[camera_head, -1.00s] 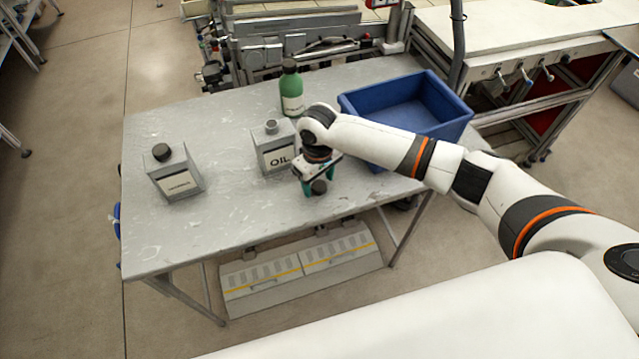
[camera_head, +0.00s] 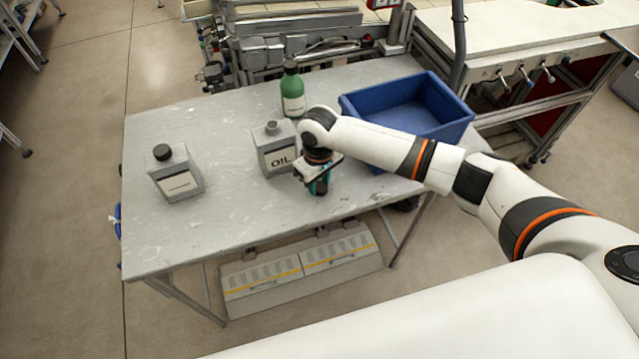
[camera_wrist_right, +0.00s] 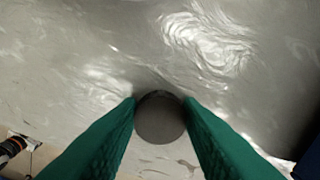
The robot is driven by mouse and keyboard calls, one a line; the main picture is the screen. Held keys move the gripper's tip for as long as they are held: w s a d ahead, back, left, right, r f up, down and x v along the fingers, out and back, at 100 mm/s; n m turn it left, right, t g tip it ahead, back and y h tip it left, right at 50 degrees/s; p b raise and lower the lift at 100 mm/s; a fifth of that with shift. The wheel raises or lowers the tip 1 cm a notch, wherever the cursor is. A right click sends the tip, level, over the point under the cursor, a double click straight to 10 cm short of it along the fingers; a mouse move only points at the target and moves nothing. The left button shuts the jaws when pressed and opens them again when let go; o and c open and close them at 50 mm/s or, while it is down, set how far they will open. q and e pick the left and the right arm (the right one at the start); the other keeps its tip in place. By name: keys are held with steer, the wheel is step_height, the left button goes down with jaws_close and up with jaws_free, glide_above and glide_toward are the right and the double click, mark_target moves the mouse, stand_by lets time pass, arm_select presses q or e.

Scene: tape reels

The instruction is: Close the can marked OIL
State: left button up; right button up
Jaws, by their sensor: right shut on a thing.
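The grey can marked OIL (camera_head: 278,158) stands upright on the table, its neck (camera_head: 272,127) uncapped at the top. My right gripper (camera_head: 319,189) is just right of and in front of this can, pointing down close to the table. In the right wrist view its green fingers are shut on a dark round cap (camera_wrist_right: 160,118), one finger at each side. The cap is mostly hidden by the gripper in the head view, and whether it still touches the table is hard to tell. My left gripper is not in view.
A second grey can (camera_head: 175,176) with a black cap stands at the left of the table (camera_head: 215,215). A green bottle (camera_head: 292,92) stands behind the OIL can. A blue crate (camera_head: 440,125) is at the right, under my right forearm. The front left of the table is clear.

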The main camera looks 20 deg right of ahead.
mark_target(321, 187)
step_height(321, 187, up, 10)
steer(key=b, duration=0.1)
stand_by(0.5)
steer(key=s+d+r+m, duration=0.2)
steer(key=s+r, duration=0.1)
steer(key=s, duration=0.4)
steer(key=s+d+r+m, duration=0.2)
steer(key=s+r, duration=0.2)
steer(key=s, duration=0.3)
steer(key=shift+s+d+m, duration=0.2)
steer(key=shift+m, duration=0.2)
